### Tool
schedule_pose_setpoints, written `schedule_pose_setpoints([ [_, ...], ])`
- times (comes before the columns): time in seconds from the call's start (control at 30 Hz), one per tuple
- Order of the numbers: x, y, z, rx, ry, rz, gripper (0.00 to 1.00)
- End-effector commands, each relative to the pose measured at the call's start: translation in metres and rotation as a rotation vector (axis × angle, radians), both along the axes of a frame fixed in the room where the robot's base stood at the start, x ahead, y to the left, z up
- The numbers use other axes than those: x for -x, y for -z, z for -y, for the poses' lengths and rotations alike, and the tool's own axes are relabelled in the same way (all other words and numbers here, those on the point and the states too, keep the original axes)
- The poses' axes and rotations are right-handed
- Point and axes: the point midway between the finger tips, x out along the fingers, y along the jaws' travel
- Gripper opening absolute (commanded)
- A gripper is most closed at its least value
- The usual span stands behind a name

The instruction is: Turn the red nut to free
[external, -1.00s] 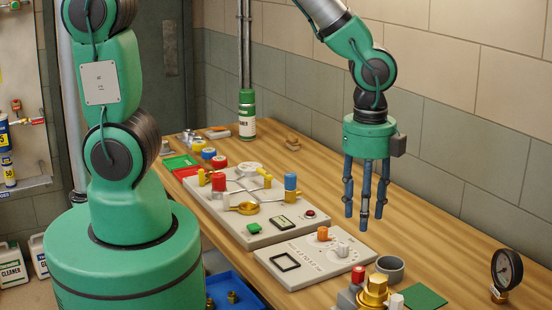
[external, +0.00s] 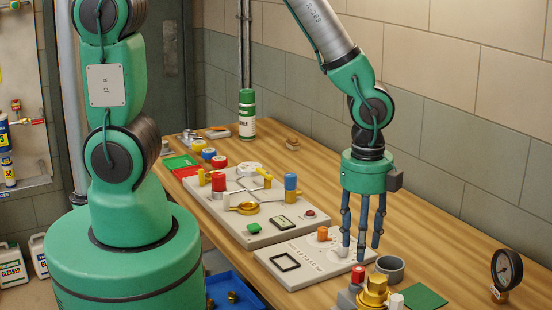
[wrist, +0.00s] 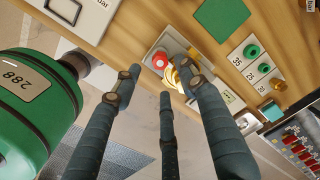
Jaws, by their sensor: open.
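A red nut (external: 358,275) sits on a small grey block at the front of the bench, just left of a brass hex fitting (external: 374,292). In the wrist view the red nut (wrist: 159,61) shows between the fingertips, with the brass fitting (wrist: 175,78) partly hidden by a finger. My gripper (external: 361,250) has three dark fingers pointing down, spread open and empty. Its fingertips appear above and slightly behind the nut in the external view; I cannot tell the exact gap. In the wrist view my gripper (wrist: 160,78) frames the block.
A grey panel with a dial (external: 300,270) lies left of the block. A larger valve board (external: 230,228) is farther back. The bench behind the gripper is mostly clear.

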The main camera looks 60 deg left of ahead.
Motion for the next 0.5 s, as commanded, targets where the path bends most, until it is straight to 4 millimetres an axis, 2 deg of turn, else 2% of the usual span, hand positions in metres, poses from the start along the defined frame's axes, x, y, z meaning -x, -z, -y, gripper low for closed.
schedule_pose_setpoints([
  [0.2,0.0,0.036,0.0,-0.001,0.0,-0.003,0.42],
  [0.5,-0.001,0.064,0.0,0.0,0.0,0.0,0.42],
])
